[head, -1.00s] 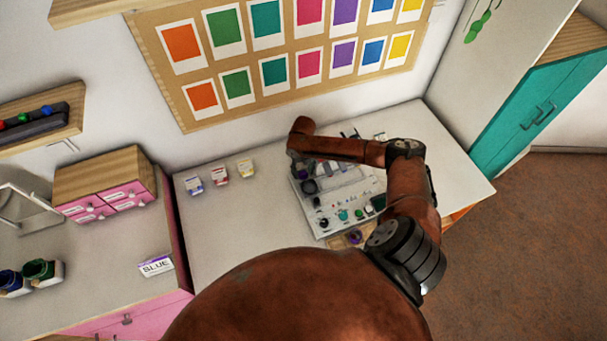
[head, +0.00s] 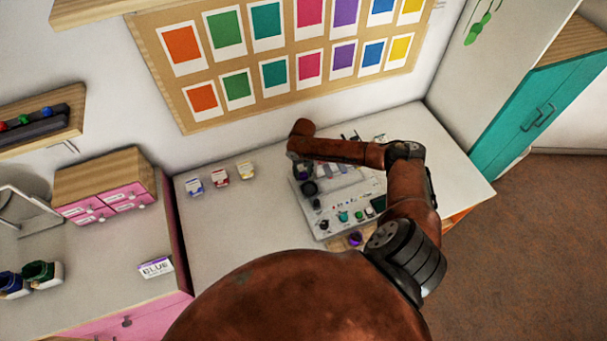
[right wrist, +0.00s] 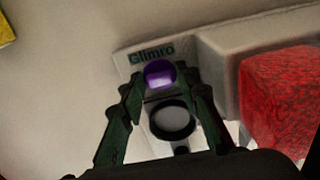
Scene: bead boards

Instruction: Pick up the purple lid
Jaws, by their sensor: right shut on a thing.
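The purple lid (right wrist: 159,72) shows in the right wrist view, between the green fingertips of my right gripper (right wrist: 160,79). The gripper is shut on it. The lid is over or close to the grey board (right wrist: 124,60) marked "Glimro"; I cannot tell whether it touches the board. In the head view the gripper is mostly hidden below my wrist, at the left side of the grey machine (head: 325,222). My left gripper is not in view.
A dark ring (right wrist: 171,135) lies just below the lid in the wrist view, with a red block (right wrist: 280,95) to the right. Small labelled jars (head: 219,176) stand at the table's back left. The table's left part (head: 215,225) is clear.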

